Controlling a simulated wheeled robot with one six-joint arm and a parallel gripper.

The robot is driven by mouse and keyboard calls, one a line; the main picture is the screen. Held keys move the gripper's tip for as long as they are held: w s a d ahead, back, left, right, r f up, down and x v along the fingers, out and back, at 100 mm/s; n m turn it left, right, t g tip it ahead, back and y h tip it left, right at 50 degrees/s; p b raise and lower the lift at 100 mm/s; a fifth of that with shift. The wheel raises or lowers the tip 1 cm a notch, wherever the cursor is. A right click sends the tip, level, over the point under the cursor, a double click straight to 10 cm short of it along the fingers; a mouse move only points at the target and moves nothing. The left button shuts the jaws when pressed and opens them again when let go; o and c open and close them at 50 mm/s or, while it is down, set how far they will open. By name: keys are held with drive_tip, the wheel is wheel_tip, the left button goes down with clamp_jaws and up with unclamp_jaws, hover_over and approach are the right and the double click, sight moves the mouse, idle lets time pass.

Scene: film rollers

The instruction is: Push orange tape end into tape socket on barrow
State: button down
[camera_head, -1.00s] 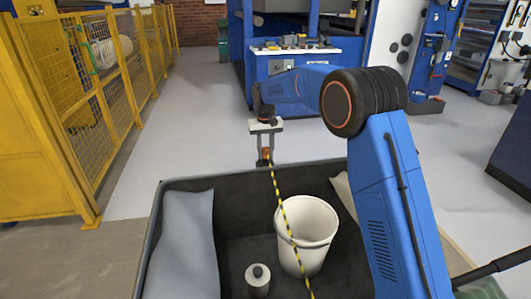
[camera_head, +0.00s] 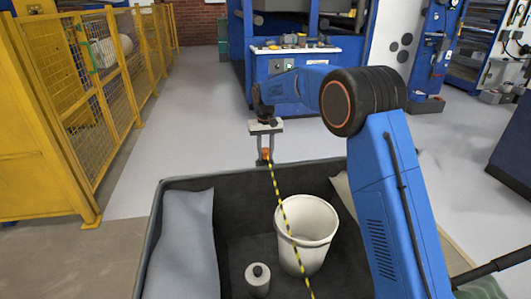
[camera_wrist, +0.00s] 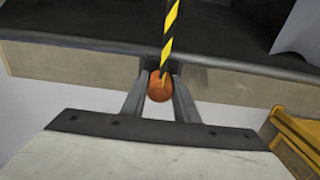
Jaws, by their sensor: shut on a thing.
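My gripper (camera_head: 265,161) is shut on the orange tape end (camera_wrist: 159,88), just outside the far rim of the barrow (camera_head: 232,176). In the wrist view, the gripper (camera_wrist: 161,76) has the orange piece between its two grey fingers, with the fingertips at the barrow's rim. The black-and-yellow tape (camera_head: 287,222) runs from the orange end back over the barrow toward the camera. A small dark patch shows on the rim by the fingertips, but I cannot tell whether it is the tape socket or whether the orange end touches it.
The barrow holds a white bucket (camera_head: 306,232), a grey sack (camera_head: 184,245) and a small pale canister (camera_head: 258,279). A yellow mesh fence (camera_head: 100,75) stands at the left. A blue machine (camera_head: 290,68) stands beyond my arm. The floor between fence and machine is clear.

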drive_tip(key=shift+f, duration=0.3)
drive_tip(key=c, duration=1.3)
unclamp_jaws()
drive_tip(key=shift+r, duration=0.1)
wheel_tip(320, 180, up, 17)
drive_tip(key=s+d+r+t, duration=0.1)
drive_tip(key=s+d+r, duration=0.3)
drive_tip(key=s+d, duration=0.15)
drive_tip(key=s+d+r, duration=0.3)
drive_tip(key=s+d, duration=0.1)
drive_tip(key=d, duration=0.3)
drive_tip(key=s+d+f+m+t, duration=0.1)
drive_tip(key=s+d, duration=0.9)
drive_tip(key=s, duration=0.5)
drive_tip(key=s+d+f+m+t, duration=0.1)
drive_tip(key=s+d+f+t, duration=0.1)
drive_tip(key=s+d, duration=1.05)
drive_tip(key=s+d+f+m, duration=0.1)
drive_tip(key=s+f, duration=0.9)
drive_tip(key=s, duration=0.5)
drive_tip(key=shift+s+t, duration=0.25)
drive_tip(key=shift+t, duration=0.15)
drive_tip(key=shift+d, duration=0.1)
